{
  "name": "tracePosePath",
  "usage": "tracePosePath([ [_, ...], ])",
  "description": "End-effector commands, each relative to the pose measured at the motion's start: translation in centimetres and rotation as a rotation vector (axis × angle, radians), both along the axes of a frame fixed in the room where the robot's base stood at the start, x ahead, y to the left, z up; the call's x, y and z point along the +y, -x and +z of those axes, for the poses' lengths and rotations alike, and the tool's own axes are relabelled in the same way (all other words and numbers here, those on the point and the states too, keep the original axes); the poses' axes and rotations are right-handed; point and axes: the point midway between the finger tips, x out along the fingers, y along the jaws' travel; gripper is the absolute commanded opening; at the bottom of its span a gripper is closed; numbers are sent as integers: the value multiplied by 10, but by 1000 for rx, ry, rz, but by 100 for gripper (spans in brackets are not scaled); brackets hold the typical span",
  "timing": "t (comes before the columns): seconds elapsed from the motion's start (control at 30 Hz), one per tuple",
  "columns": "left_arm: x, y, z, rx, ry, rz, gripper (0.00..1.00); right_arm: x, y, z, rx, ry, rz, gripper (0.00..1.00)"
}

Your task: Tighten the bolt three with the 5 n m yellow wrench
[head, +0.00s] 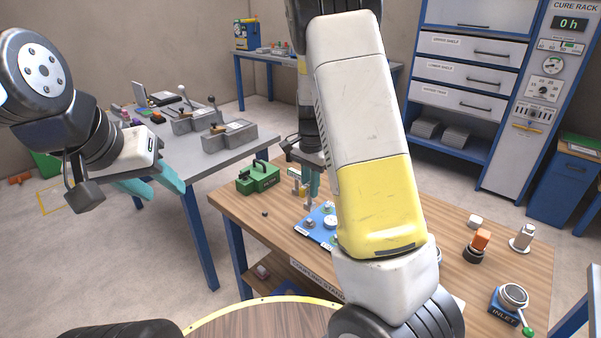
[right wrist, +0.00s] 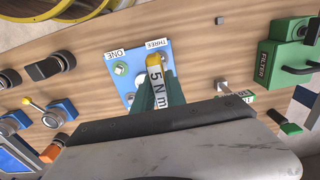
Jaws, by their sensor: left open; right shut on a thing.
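The yellow wrench (right wrist: 155,72), marked "5 N m", is between the green fingers of my right gripper (right wrist: 158,90), which is shut on it. In the right wrist view the blue plate (right wrist: 134,52) lies beneath, with labels ONE and THREE. A bolt (right wrist: 120,68) shows near ONE. The wrench's yellow end is beside the THREE label; bolt three is hidden there, and I cannot tell whether they touch. In the head view the plate (head: 313,233) is partly behind my right arm. My left gripper (head: 152,184) is open and empty, away at the left.
A green filter box (head: 258,177) stands on the wooden table, left of the plate. An orange-topped part (head: 481,240), a metal part (head: 522,237) and the INLET valve (head: 512,297) stand at the right. A grey bench (head: 205,150) is behind on the left.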

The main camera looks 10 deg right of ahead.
Motion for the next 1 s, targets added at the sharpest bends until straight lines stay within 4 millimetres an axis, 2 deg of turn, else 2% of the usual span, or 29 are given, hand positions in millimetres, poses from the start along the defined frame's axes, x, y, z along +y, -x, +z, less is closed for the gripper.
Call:
tracePosePath([
  [0.2,0,0,0,0,0,0,42,-1,0,-20,0,1,-1,0],
  [0.4,0,0,0,0,0,0,42,0,0,-30,0,0,-1,0],
  [1.0,0,0,0,0,0,0,42,0,0,-33,-1,0,-1,0],
])
